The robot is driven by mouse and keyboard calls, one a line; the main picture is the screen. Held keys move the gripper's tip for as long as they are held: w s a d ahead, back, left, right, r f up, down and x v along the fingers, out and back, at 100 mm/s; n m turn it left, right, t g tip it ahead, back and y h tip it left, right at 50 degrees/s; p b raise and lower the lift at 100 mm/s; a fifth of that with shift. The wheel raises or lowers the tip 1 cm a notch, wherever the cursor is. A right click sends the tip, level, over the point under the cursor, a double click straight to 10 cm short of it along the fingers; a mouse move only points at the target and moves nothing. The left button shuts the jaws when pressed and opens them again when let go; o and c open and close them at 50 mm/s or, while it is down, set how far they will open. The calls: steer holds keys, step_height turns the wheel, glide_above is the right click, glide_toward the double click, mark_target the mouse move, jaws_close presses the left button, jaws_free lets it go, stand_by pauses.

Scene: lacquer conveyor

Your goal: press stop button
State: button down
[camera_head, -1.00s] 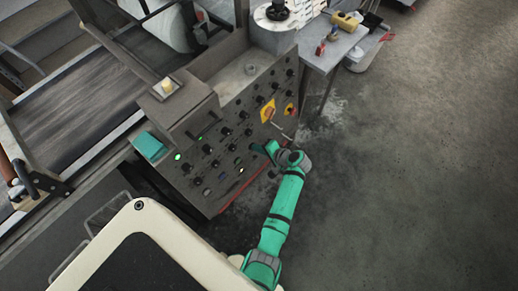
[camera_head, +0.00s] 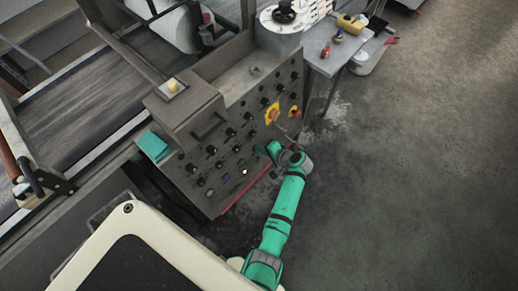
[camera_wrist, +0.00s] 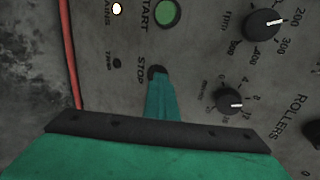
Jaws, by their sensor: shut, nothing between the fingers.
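The stop button (camera_wrist: 156,71) is a dark round button beside the STOP label in the wrist view. My gripper (camera_wrist: 159,78) is shut and empty. Its green fingertips lie right over the button and hide part of it; they look in contact, but the depth is hard to judge. In the head view my gripper (camera_head: 262,149) is at the lower right part of the grey control panel (camera_head: 225,190), and the stop button cannot be made out there.
A green START button (camera_wrist: 167,12) sits close to the stop button. Knobs (camera_wrist: 264,24) stand out nearby. A yellow-backed switch (camera_head: 272,112) and a red button (camera_head: 294,112) are higher on the panel. Open floor (camera_head: 420,180) lies to the right.

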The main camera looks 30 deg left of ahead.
steer(key=d+f+v, duration=0.1)
steer(key=v, duration=1.2)
steer(key=shift+s+d, duration=0.2)
steer(key=shift+d, duration=0.05)
steer(key=shift+w+f, duration=0.1)
steer(key=shift+f, duration=0.1)
